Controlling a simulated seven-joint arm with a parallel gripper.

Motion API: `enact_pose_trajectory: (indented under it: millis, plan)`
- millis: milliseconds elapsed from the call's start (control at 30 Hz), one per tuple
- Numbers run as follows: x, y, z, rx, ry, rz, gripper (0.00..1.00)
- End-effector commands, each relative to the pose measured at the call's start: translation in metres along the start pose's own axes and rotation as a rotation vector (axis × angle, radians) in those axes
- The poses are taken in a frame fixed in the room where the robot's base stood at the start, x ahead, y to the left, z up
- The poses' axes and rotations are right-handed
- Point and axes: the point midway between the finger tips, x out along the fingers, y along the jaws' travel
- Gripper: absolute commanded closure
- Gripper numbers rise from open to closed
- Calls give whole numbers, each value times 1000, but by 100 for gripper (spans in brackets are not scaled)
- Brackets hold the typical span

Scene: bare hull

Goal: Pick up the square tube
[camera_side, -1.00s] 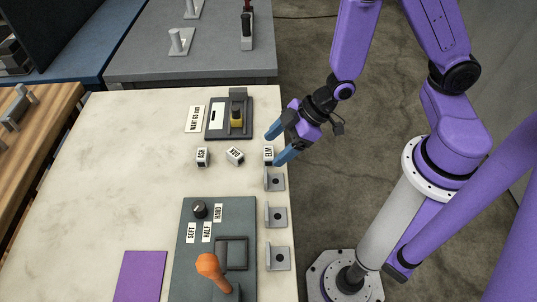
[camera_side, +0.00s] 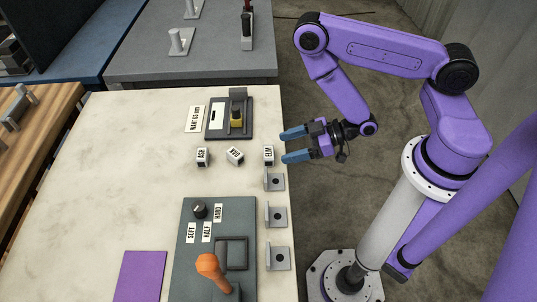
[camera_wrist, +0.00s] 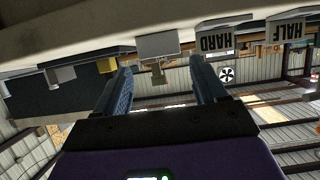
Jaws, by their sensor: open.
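I cannot pick out a square tube with certainty in either view. Small white labelled blocks stand on the pale table in the side view: ASH (camera_side: 202,157), a tilted middle one (camera_side: 235,155) and ELM (camera_side: 268,154) near the right edge. My gripper (camera_side: 290,145) is open and empty, just off the table's right edge, its blue fingers pointing left toward the ELM block without visibly holding it. In the wrist view, nothing sits between the open fingers (camera_wrist: 161,76); a pale grey block-like piece (camera_wrist: 158,45) shows beyond them.
Several grey brackets (camera_side: 278,217) line the table's right edge. A grey panel (camera_side: 190,262) carries a knob, SOFT, HALF and HARD labels and an orange-topped lever (camera_side: 208,265). A dark slider unit (camera_side: 215,130) stands behind.

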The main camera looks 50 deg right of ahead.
Motion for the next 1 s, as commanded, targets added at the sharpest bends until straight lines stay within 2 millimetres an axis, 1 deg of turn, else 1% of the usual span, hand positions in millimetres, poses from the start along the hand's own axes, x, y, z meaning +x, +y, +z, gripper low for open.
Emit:
enact_pose_trajectory:
  millis: [233, 500, 600, 700, 900, 967, 1000]
  plan:
    - [20, 0, 0, -2, 3, -1, 29]
    - [61, 0, 0, -1, 3, -1, 29]
    - [70, 0, 0, -1, 2, -1, 29]
    - [73, 0, 0, 1, 0, 0, 29]
    - [73, 0, 0, 1, 0, 0, 29]
    - [72, 0, 0, 1, 0, 0, 48]
    - [72, 0, 0, 0, 0, 0, 61]
